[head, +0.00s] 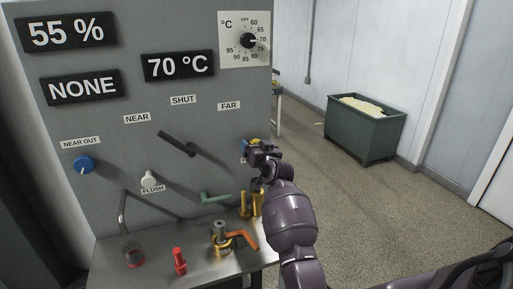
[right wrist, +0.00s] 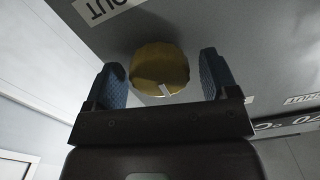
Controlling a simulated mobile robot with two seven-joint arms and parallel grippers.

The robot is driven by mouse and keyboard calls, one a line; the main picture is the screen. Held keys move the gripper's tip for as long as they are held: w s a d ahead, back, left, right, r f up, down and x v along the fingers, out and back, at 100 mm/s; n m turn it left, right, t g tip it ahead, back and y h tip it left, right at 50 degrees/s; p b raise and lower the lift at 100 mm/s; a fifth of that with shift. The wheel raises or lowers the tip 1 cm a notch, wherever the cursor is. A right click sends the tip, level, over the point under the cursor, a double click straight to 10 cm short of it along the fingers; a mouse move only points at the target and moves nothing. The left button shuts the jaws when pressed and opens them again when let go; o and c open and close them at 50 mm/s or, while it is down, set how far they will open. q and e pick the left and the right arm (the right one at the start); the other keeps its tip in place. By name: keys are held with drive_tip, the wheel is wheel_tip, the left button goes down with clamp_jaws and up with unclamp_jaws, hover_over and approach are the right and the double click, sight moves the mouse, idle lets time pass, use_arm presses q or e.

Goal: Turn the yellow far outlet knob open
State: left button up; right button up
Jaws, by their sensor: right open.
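The yellow far outlet knob (right wrist: 158,65) shows in the right wrist view as a round faceted knob with a white pointer mark at its lower right edge. My right gripper (right wrist: 159,72) is open, with one blue-padded finger on each side of the knob and a visible gap at both sides. In the head view my right gripper (head: 258,147) is at the panel's right edge below the FAR label. It hides most of the knob there, and only a bit of yellow shows. My left gripper is not in view.
The grey panel (head: 110,170) carries a blue knob (head: 84,165), a black lever (head: 178,144), a white flush knob (head: 149,178) and a green handle (head: 216,198). Brass fittings and an orange-handled valve (head: 222,243) stand on the shelf below. A green bin (head: 362,137) stands behind right.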

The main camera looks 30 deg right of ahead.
drive_tip(key=shift+c, duration=0.2)
drive_tip(key=c, duration=0.9)
